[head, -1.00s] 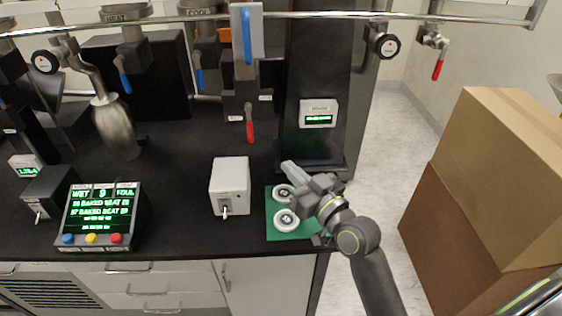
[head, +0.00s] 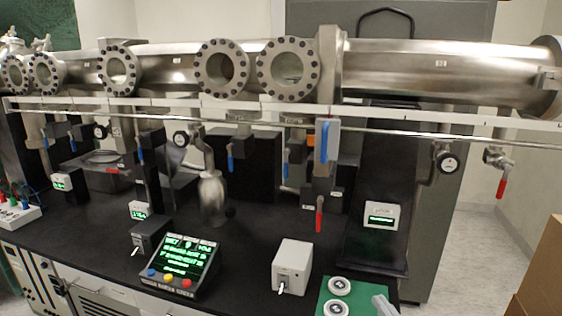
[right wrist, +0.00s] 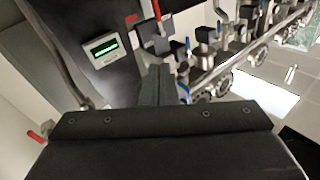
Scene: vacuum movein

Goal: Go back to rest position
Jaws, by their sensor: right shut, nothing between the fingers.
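My right gripper (head: 384,306) shows only as a grey tip at the bottom edge of the head view, over the right side of the green mat (head: 350,287). Its shut, empty fingers also show in the right wrist view (right wrist: 155,86), in front of the dark bench column and valves. The rest of my right arm is below the head view. Two round white pieces (head: 340,286) lie on the mat, left of the gripper tip. My left gripper is in neither view.
A white switch box (head: 292,266) and a display console (head: 182,262) stand on the black bench. A steel chamber (head: 420,68) with round flanges runs above, with valve handles hanging below it. Brown boxes (head: 541,275) stand at the right, with open floor between them and the bench.

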